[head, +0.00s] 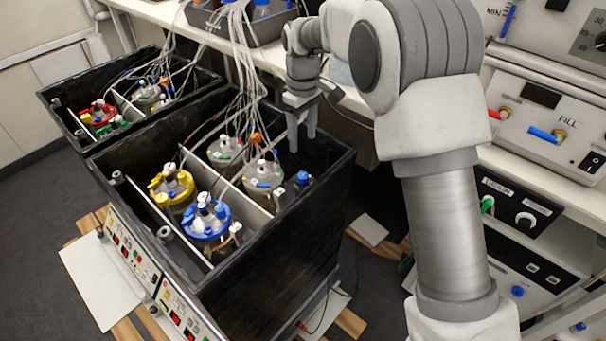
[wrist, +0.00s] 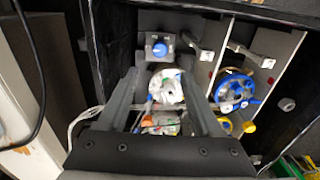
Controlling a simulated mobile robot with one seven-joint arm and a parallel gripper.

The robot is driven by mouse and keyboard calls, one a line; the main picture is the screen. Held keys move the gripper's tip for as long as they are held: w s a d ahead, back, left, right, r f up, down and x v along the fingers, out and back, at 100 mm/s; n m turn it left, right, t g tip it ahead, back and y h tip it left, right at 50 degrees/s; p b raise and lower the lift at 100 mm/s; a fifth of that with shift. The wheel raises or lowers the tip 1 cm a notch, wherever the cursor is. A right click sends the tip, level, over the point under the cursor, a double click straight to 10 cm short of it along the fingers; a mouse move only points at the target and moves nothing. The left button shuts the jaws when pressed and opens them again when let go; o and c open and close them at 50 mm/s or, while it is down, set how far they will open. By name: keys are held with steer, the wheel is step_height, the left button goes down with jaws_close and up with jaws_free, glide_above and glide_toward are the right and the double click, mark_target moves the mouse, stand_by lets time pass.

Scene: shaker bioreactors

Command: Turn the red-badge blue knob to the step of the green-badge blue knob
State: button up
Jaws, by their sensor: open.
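My gripper (head: 302,138) is open and empty, pointing down above the right end of the near black box. In the wrist view its two fingers (wrist: 158,74) stand wide apart. A blue knob (wrist: 160,49) on a small grey block lies just beyond the fingertips, not touched; it also shows in the head view (head: 302,178), below my gripper. Another blue knob (head: 518,291) sits on a white device at the lower right, and one more (head: 580,326) is at the bottom right edge. No red or green badge is legible, so I cannot tell which knob is which.
The near black box (head: 285,262) holds several lidded vessels, including a yellow one (head: 172,185) and a blue-ringed one (head: 206,218). Tubes (head: 240,60) hang into it from the shelf. A second black box (head: 58,110) stands behind.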

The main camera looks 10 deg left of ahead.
mark_target(303, 175)
step_height(303, 175, down, 13)
steer(key=shift+r+b, duration=0.15)
steer(key=shift+b, duration=1.1)
jaws_close()
